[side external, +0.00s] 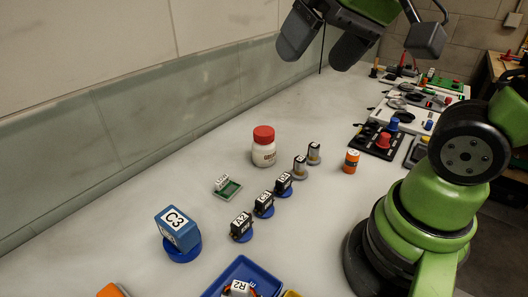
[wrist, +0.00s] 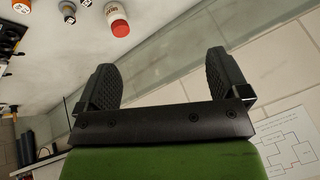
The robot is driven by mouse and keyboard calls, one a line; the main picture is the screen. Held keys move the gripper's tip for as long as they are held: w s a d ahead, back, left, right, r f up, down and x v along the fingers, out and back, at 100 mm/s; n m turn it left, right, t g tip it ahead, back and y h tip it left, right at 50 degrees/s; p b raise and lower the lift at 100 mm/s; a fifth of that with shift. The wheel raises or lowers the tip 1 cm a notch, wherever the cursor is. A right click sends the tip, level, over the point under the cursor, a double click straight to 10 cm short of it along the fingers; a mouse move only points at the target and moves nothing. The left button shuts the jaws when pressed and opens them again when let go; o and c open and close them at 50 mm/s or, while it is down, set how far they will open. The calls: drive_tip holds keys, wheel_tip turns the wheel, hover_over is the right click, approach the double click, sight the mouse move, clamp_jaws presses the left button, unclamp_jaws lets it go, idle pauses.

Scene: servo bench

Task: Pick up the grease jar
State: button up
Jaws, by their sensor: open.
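The grease jar appears to be the white jar with a red lid (side external: 264,151), standing upright on the bench in the side view; its label is too small to read. My gripper (side external: 320,46) is open and empty, high above the bench, above and to the right of the jar in the side view. In the wrist view the two dark fingers (wrist: 160,64) are spread wide with nothing between them, and the jar lies beyond them.
Two grey cylinders (side external: 306,161) stand close right of the jar. Several black servos on blue discs (side external: 264,205), a green board (side external: 229,189), a blue C3 block (side external: 178,230) and a blue tray (side external: 213,291) lie nearer. An orange container (side external: 351,163) stands right. A wall runs behind.

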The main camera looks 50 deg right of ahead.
drive_tip(key=w+d+f+g, duration=0.2)
drive_tip(key=w+d+f, duration=0.15)
drive_tip(key=w, duration=0.55)
drive_tip(key=g+h, duration=0.1)
drive_tip(key=g, duration=0.3)
approach(265, 131)
drive_tip(key=shift+s+a+f+m, duration=0.2)
drive_tip(key=shift+a+f+m, duration=0.1)
drive_tip(key=shift+a+f, duration=0.4)
wheel_tip(265, 131, down, 5)
drive_tip(key=shift+w+d+f, duration=0.1)
drive_tip(key=shift+d, duration=0.05)
drive_tip(key=f, duration=0.5)
drive_tip(key=shift+d+f, duration=0.3)
drive_tip(key=shift+f, duration=0.05)
drive_tip(key=shift+c, duration=0.2)
drive_tip(key=c, duration=1.1)
